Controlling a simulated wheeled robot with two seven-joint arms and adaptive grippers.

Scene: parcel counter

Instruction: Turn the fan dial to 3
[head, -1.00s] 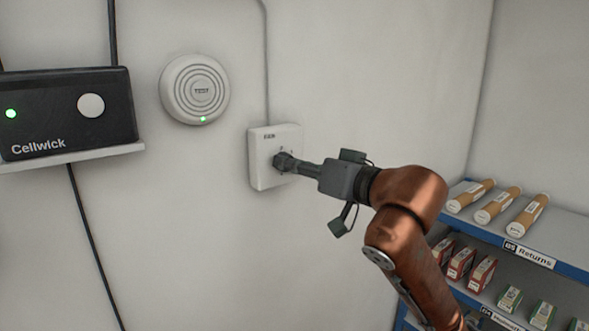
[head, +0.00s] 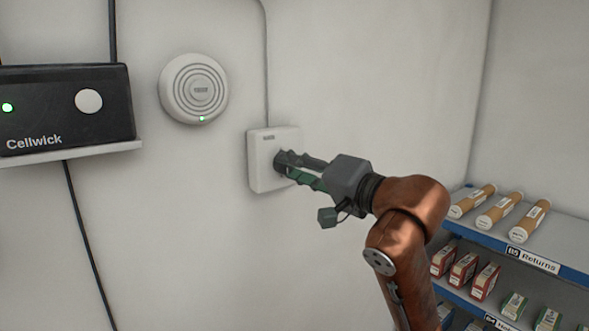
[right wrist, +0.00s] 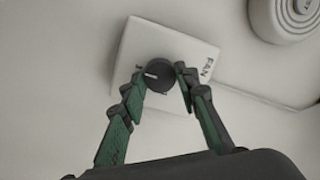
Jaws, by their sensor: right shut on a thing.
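The white fan control box (head: 262,178) is on the wall in the head view, with "FAN" printed on its plate in the right wrist view (right wrist: 195,52). The round black fan dial (right wrist: 158,74) sits on the plate with a white pointer line, which points left in the right wrist view. The numbers around it are too small to read. My right gripper (head: 284,163) is shut on the dial, one finger on each side of it, as the right wrist view (right wrist: 158,76) shows. In the head view the fingers hide most of the dial. My left gripper is out of view.
A round white wall unit (head: 194,89) with a green light is left of the box. A black Cellwick device (head: 62,112) is on a small shelf (head: 70,147) farther left. Shelves with tubes (head: 491,208) and small cartons (head: 463,270) stand at the right.

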